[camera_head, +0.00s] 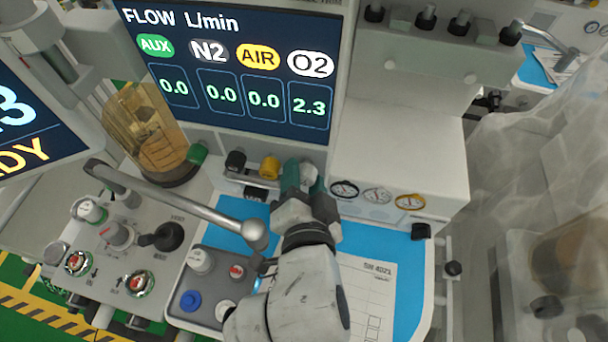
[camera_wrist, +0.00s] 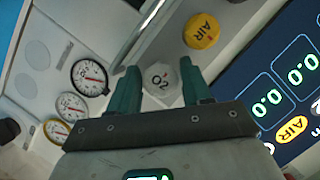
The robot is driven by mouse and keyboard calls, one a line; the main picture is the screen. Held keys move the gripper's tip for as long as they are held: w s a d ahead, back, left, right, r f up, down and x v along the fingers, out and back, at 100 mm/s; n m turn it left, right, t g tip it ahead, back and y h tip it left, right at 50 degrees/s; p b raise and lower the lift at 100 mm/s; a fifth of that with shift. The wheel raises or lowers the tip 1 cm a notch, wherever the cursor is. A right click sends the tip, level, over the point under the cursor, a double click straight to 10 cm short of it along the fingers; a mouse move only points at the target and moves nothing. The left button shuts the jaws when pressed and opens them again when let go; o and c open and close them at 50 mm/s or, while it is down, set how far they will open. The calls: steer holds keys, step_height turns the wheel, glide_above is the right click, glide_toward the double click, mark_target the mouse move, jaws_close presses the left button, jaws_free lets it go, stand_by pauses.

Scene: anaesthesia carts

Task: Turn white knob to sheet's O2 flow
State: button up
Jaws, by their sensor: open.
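The white O2 knob (camera_wrist: 160,82) sits between the two green fingers of my gripper (camera_wrist: 160,88) in the wrist view. The fingers are open, one on each side of it; I cannot tell whether they touch it. In the head view my gripper (camera_head: 302,178) is at the panel below the flow display, and the white knob (camera_head: 310,172) is partly hidden by the fingers. The flow display (camera_head: 228,60) reads O2 2.3, with AUX, N2 and AIR at 0.0. The printed sheet (camera_head: 368,285) lies right of my arm, partly covered; its flow value is not readable.
The yellow AIR knob (camera_head: 270,166) and a black knob (camera_head: 235,160) are close on the left. Several gauges (camera_head: 377,195) are on the right. A grey bent bar (camera_head: 185,207) crosses the worktop left of my arm. The blue mat (camera_head: 408,265) lies under the sheet.

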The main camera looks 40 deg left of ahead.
steer(key=c, duration=0.8)
steer(key=shift+n+p, duration=0.3)
steer(key=shift+n+t+h+p, duration=0.3)
steer(key=shift+n+h+p, duration=0.4)
steer(key=shift+n+h, duration=0.25)
steer(key=n+h+p, duration=0.1)
steer(key=n, duration=0.2)
steer(key=shift+a+t+h, duration=0.1)
steer(key=shift+t+h, duration=0.25)
steer(key=shift+t, duration=0.05)
steer(key=n+t+h, duration=0.1)
steer(key=n, duration=0.2)
steer(key=shift+h, duration=0.4)
steer(key=shift+n+t+h, duration=0.7)
steer(key=shift+n+t, duration=0.2)
steer(key=shift+n, duration=0.75)
